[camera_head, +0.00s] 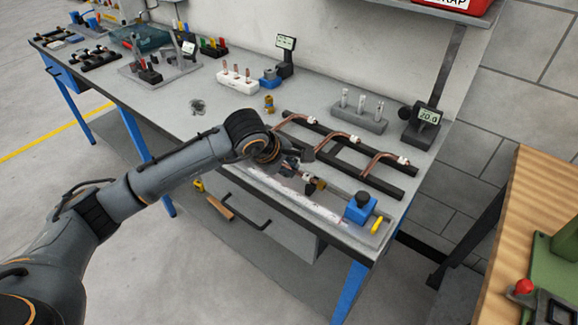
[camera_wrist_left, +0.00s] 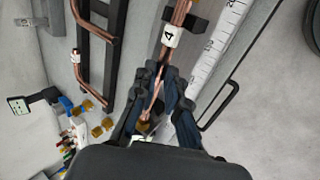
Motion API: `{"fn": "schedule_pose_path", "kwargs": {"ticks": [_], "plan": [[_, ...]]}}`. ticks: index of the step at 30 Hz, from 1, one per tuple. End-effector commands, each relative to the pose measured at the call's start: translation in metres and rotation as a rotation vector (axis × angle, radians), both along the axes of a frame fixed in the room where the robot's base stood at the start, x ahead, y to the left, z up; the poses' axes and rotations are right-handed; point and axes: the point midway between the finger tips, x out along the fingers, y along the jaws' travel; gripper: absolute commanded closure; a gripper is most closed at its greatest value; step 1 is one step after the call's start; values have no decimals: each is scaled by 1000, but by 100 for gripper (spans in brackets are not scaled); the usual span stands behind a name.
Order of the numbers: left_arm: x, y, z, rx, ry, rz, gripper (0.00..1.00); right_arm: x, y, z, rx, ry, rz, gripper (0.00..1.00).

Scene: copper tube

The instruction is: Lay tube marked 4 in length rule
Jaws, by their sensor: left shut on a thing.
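My left gripper (camera_head: 294,169) is shut on the copper tube with the white tag marked 4. In the left wrist view the tube (camera_wrist_left: 160,63) runs between the fingers (camera_wrist_left: 155,100), and its tag (camera_wrist_left: 171,37) sits just beyond them. The length rule, a long tray with a white scale (camera_head: 300,205), lies along the bench's front edge; a blue block (camera_head: 360,208) stands at its right end. The scale (camera_wrist_left: 216,52) also shows in the wrist view, beside and roughly parallel to the tube. Whether the tube rests on the rule is unclear. My right gripper is out of view.
Three bent copper tubes lie across the black rack (camera_head: 355,160) behind the rule. A handle (camera_head: 240,212) sticks out below the bench's front edge.

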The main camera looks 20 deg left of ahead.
Motion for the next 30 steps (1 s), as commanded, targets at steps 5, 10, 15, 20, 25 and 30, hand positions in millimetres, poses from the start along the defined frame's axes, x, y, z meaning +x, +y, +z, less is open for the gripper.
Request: {"fn": "schedule_pose_path", "kwargs": {"ticks": [5, 10, 15, 20, 25, 30], "plan": [[0, 0, -1, 0, -1, 0, 100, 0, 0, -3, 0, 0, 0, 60], [0, 0, -3, 0, -1, 0, 100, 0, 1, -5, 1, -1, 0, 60], [0, 0, -4, 0, -1, 0, 100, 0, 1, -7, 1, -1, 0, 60], [0, 0, -5, 0, -1, 0, 100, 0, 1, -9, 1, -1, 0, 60], [0, 0, -5, 0, 0, 0, 71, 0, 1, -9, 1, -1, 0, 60], [0, 0, -5, 0, 0, 0, 61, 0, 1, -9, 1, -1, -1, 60]]}}
